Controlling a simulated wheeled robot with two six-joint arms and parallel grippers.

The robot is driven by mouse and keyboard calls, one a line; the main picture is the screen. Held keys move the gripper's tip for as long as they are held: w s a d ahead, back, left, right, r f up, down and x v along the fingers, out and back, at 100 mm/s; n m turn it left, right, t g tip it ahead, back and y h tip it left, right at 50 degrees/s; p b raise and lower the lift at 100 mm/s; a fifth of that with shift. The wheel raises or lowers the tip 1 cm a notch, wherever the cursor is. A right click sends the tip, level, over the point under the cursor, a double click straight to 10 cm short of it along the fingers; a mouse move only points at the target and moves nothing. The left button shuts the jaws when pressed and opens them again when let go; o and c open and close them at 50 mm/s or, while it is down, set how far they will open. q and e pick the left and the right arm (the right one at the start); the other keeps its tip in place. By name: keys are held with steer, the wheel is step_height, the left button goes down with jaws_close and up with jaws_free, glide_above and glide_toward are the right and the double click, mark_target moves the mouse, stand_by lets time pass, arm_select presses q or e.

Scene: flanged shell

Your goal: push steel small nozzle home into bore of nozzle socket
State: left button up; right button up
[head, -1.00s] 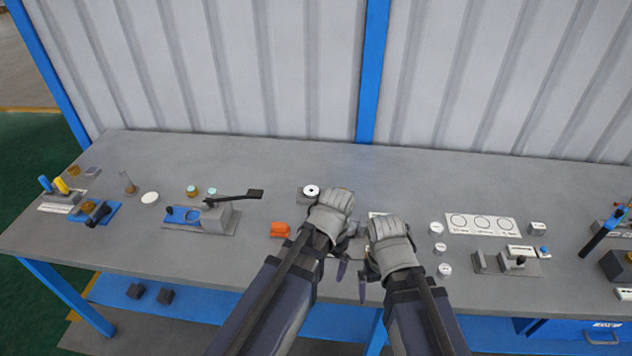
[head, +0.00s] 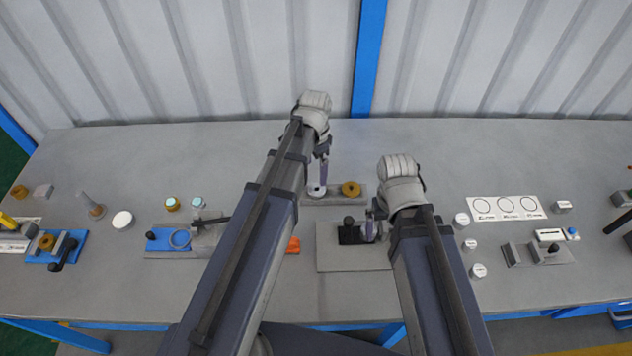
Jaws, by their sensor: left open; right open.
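A low grey block (head: 334,200) stands at the middle back of the bench. A pale round piece (head: 316,192) sits at its left end and a brass ring (head: 351,188) at its right end. The pale piece may be the steel small nozzle in its socket; it is too small and covered to tell, including how deep it sits. My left gripper (head: 319,181) is open, pointing down right over the pale piece; whether it touches is unclear. My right gripper (head: 371,231) is open, beside a dark fixture with a black knob (head: 349,222) on a grey plate (head: 345,259).
A blue-and-grey clamp fixture (head: 165,240) stands left. A white card with circles (head: 506,208) and several small pale cylinders (head: 470,244) lie right. The bench between the block and back wall is clear.

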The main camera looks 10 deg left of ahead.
mark_target(317, 189)
arm_select(q)
steer(key=shift+s+d+f, duration=0.1)
steer(key=shift+d+f, duration=0.05)
step_height(317, 189, down, 2)
steer(key=b, duration=0.2)
steer(key=shift+f+b, duration=0.15)
steer(key=shift+b, duration=0.2)
arm_select(e)
step_height(317, 189, down, 3)
steer(key=shift+r, duration=0.2)
arm_select(q)
steer(key=shift+f, duration=0.1)
arm_select(e)
steer(key=shift+f, duration=0.1)
arm_select(q)
steer(key=f+b, duration=0.5)
steer(key=shift+s+d, duration=0.2)
steer(key=shift+s, duration=0.1)
arm_select(e)
step_height(317, 189, down, 5)
steer(key=shift+f, duration=0.1)
arm_select(q)
jaws_close()
